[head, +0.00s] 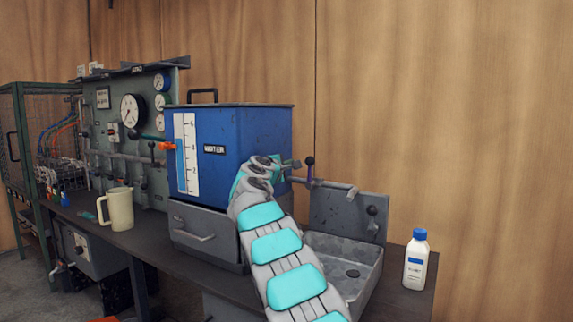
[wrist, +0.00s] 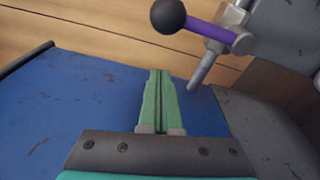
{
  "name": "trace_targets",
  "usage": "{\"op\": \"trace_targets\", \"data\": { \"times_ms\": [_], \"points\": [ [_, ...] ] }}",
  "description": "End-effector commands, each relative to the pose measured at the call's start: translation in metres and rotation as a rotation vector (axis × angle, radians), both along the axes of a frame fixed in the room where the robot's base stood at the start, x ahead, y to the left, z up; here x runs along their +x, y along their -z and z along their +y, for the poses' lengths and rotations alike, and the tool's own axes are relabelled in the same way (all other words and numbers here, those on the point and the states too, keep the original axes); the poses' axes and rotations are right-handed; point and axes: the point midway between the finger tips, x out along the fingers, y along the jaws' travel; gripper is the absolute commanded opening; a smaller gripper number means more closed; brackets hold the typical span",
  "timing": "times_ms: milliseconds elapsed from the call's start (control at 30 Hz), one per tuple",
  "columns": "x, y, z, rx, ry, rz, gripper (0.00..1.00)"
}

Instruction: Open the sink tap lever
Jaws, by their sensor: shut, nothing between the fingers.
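The tap lever has a black ball knob (head: 310,161) on a short purple stem (head: 309,173). It stands upright on the grey tap pipe (head: 335,185) above the sink (head: 369,280). In the wrist view the ball (wrist: 168,15) and purple stem (wrist: 208,32) lie beyond my fingertips, at the top, with the grey pipe (wrist: 200,70) to the right. My gripper (head: 291,164) is just left of the lever at the blue tank's right side. In the wrist view its green fingers (wrist: 160,75) are together and empty, apart from the lever.
The blue water tank (head: 245,125) stands close beside my gripper. A second black knob (head: 371,210) is on the grey splash plate (head: 335,215). A white bottle (head: 416,262) stands right of the sink, and a beige jug (head: 120,210) at left. The wall side above the sink is clear.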

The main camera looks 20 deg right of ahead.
Motion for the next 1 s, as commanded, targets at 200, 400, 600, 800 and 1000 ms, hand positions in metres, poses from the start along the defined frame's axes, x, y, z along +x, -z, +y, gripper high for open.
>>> {"op": "trace_targets", "data": {
  "times_ms": [200, 400, 600, 800, 1000],
  "points": [
    [-0.003, -0.002, -0.006, -0.003, 0.000, 0.000, 0.00],
    [-0.013, -0.004, -0.010, -0.002, 0.000, -0.001, 0.00],
    [-0.027, -0.007, -0.017, -0.002, 0.002, -0.001, 0.00],
    [-0.032, -0.008, -0.020, -0.001, -0.001, 0.000, 0.00],
    [-0.032, -0.008, -0.020, -0.001, -0.001, -0.001, 0.00]
  ]
}}
